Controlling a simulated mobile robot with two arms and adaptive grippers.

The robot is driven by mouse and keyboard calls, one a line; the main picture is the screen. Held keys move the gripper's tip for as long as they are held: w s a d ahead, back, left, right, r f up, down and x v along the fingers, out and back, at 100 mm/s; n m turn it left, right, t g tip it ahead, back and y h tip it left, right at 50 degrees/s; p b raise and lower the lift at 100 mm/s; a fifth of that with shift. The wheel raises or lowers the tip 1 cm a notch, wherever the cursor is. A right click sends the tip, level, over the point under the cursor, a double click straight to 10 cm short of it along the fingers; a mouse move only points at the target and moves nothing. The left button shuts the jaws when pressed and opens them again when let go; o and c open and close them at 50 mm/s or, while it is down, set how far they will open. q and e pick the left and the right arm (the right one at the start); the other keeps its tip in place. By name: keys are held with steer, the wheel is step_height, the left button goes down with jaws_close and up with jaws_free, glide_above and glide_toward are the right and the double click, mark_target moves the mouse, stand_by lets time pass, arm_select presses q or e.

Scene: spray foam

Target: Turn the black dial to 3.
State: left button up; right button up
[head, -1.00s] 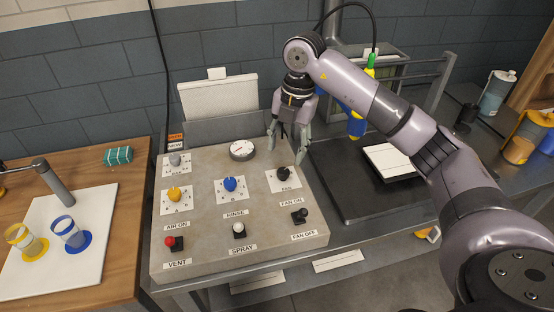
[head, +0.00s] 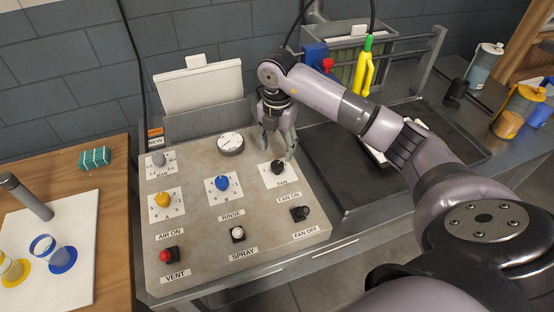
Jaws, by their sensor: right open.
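The black dial (head: 278,167) sits on a white scale plate marked FAN at the right of the control panel (head: 200,200). Its pointer setting is too small to read. My right gripper (head: 277,150) points down just above and behind the dial, its fingers apart with nothing between them. I cannot tell whether a fingertip touches the dial. My left gripper is not in view.
A blue dial (head: 222,184), a yellow dial (head: 162,200) and a grey dial (head: 158,159) share the panel with a gauge (head: 230,144). A black fan switch (head: 300,213), a white spray button (head: 237,233) and a red vent switch (head: 166,255) line the front.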

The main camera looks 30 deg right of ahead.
mark_target(277, 164)
step_height(277, 164, down, 6)
steer(key=shift+r+p, duration=0.15)
steer(key=shift+p, duration=0.3)
steer(key=shift+f, duration=0.45)
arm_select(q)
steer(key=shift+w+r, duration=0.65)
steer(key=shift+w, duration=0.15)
arm_select(e)
steer(key=c, duration=1.1)
